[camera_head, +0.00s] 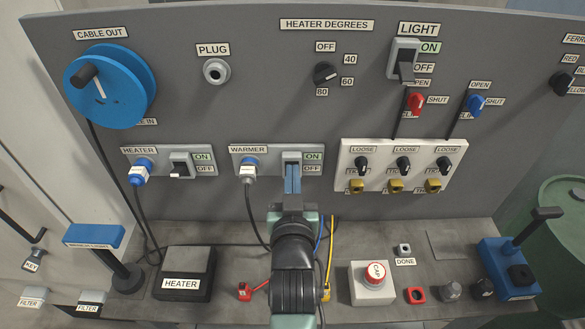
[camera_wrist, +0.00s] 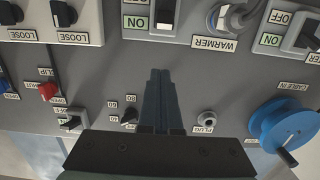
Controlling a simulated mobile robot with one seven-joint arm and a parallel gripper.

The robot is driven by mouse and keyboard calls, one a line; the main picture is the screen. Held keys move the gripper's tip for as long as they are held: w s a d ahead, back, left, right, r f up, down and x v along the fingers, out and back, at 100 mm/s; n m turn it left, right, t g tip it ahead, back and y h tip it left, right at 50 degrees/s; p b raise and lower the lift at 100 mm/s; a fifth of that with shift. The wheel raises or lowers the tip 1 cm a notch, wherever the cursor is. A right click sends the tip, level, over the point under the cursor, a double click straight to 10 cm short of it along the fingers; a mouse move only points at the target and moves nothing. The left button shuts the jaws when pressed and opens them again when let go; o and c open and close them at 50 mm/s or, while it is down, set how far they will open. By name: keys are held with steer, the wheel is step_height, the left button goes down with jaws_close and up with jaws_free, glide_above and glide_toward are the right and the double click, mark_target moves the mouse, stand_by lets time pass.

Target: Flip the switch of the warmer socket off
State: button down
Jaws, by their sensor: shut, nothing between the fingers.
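In the wrist view, which is upside down, the dark switch lever (camera_wrist: 163,12) shows at the top edge, just beyond my shut fingertips (camera_wrist: 160,72). I cannot tell whether the fingers touch the lever or which way it is set.
The heater socket (camera_head: 160,151) with its own switch is to the left. A white panel of black and yellow knobs (camera_head: 350,152) is close on the right. Cables hang below. A heater box (camera_head: 184,273) and a CAP button (camera_head: 375,275) stand on the bench.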

steer(key=w, duration=0.3)
steer(key=w+p, duration=0.1)
steer(key=w, duration=0.2)
steer(key=shift+w+f, duration=0.2)
steer(key=shift+w, duration=0.1)
steer(key=f, duration=0.1)
steer(key=f+p, duration=0.1)
steer(key=shift+s+f, duration=0.35)
steer(key=shift+f, duration=0.05)
steer(key=shift+s+f, duration=0.25)
steer(key=shift+f, duration=0.3)
steer(key=shift+f, duration=0.1)
steer(key=shift+s+f+t+b, duration=0.2)
steer(key=shift+t+b, duration=0.3)
steer(key=shift+b, duration=1.3)
